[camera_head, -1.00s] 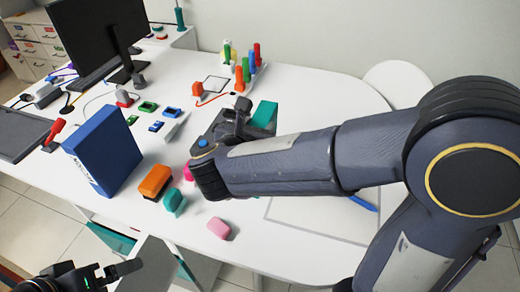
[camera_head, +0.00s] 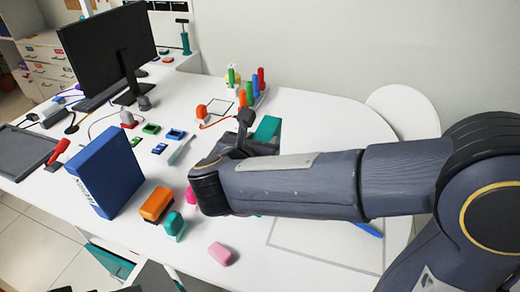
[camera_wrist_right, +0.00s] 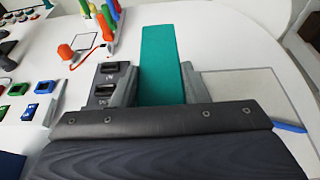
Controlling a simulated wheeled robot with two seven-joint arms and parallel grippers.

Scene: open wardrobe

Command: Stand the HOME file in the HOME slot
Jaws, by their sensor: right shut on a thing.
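My right gripper (camera_wrist_right: 158,88) is shut on a teal file (camera_wrist_right: 163,60), which stands up between its two fingers. In the head view the teal file (camera_head: 267,128) shows beyond my right wrist, and the forearm hides much of the gripper. No label shows on it. A grey piece with dark label openings (camera_wrist_right: 110,80) lies just left of the file in the wrist view; its lettering is too small to read surely. I cannot tell whether the file's lower end is in a slot. Only a sliver of my left gripper (camera_head: 130,289) shows at the bottom edge.
A blue file (camera_head: 105,178) stands on the white table at left, beside an orange block (camera_head: 155,204) and a teal one (camera_head: 174,224). A pink block (camera_head: 221,254) lies near the front edge. Several coloured pens (camera_head: 247,92) stand behind. A pale mat (camera_head: 320,245) lies at right.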

